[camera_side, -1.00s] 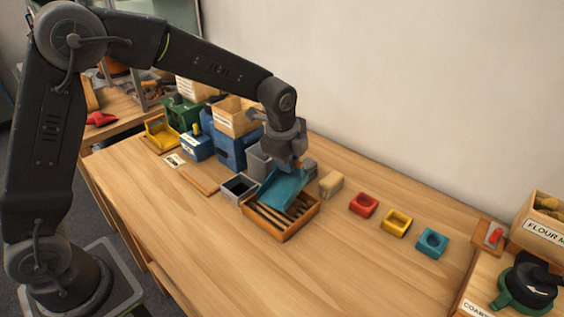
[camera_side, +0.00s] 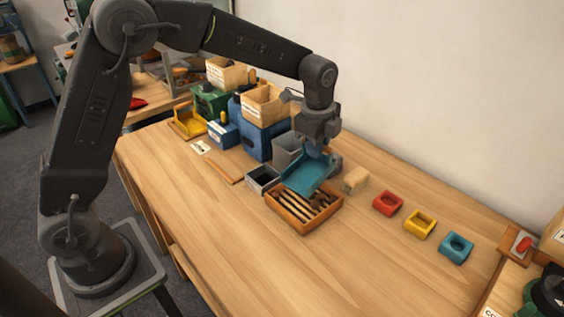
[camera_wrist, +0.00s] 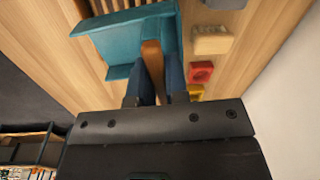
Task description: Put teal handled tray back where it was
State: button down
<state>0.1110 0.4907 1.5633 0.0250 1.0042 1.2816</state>
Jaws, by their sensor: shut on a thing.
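The teal tray (camera_side: 306,178) is a shallow open scoop shape with a brown handle. It lies tilted over the back part of a slatted wooden rack (camera_side: 303,228); whether it touches the rack is unclear. My gripper (camera_side: 320,152) is above its rear end, pointing down. In the wrist view the teal tray (camera_wrist: 117,46) is ahead of the fingers, and the brown handle (camera_wrist: 151,58) sits between the two dark blue fingers of my gripper (camera_wrist: 159,68), which is shut on it.
A small grey open box (camera_side: 263,180) and a taller grey bin (camera_side: 286,149) stand left of the rack. A beige block (camera_side: 355,180) and red (camera_side: 388,203), yellow (camera_side: 420,224) and teal (camera_side: 456,247) blocks line the right. The front table is clear.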

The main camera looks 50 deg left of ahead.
notch_tip(320, 180, up, 18)
jog(key=f, duration=0.1)
jog(key=s+a+n+g, duration=0.1)
jog(key=s+a+n, duration=0.3)
jog(key=a+n, duration=0.7)
jog(key=s+a+n, duration=0.4)
jog(key=a+n, duration=0.1)
jog(key=a, duration=1.2)
jog(key=f, duration=2.5)
jog(key=shift+w+d+f, duration=0.25)
jog(key=shift+w+f, duration=0.05)
jog(key=shift+f, duration=0.05)
jog(key=c, duration=1.1)
grip_release()
jog(key=shift+f, duration=0.1)
